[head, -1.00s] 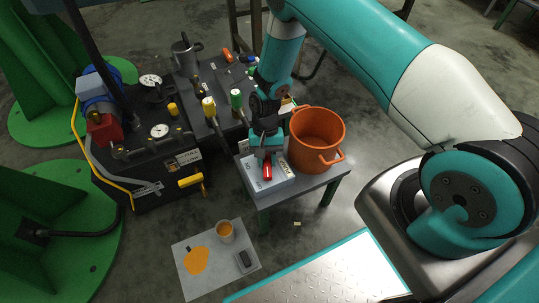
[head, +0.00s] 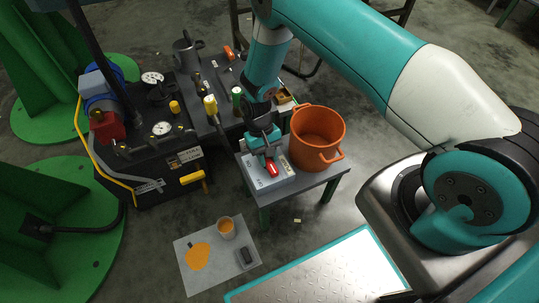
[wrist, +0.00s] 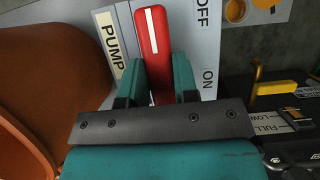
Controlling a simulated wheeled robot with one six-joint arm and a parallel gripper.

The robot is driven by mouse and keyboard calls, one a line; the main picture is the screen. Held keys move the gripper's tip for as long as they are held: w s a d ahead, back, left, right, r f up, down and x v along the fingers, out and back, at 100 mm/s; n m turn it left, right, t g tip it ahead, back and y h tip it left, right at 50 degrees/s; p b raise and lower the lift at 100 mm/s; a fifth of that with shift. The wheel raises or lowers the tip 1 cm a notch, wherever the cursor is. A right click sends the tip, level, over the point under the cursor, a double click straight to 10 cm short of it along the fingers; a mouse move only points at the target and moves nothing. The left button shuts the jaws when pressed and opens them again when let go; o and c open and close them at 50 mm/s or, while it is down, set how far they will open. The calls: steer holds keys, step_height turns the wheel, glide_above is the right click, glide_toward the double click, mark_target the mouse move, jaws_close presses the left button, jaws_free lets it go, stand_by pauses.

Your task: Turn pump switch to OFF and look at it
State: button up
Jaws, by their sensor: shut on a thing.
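The pump switch is a red handle with a white line on top. It shows in the head view (head: 271,169) and the wrist view (wrist: 152,35). It sits on a light grey box (head: 264,182) on a small table. The wrist view shows the labels PUMP, left of the handle, and OFF and ON, right of it. The handle's visible end lies between PUMP and OFF. My gripper (wrist: 157,78) has a teal finger on each side of the handle and is shut on it. It also shows in the head view (head: 265,150). The gripper hides the handle's near end.
An orange pot (head: 316,138) stands close right of the box on the same small table (head: 316,182). The pump machine (head: 150,185) with gauges and a yellow lever stands to the left. A mat (head: 220,279) with a cup lies on the floor in front.

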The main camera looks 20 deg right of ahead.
steer(key=shift+s+a, duration=0.1)
steer(key=shift+s, duration=0.05)
steer(key=o, duration=0.9)
steer(key=shift+w+r, duration=0.2)
steer(key=shift+r, duration=0.1)
steer(key=p+v, duration=0.3)
steer(key=v, duration=1.3)
steer(key=shift+w+r, duration=0.25)
steer(key=shift+r, duration=0.1)
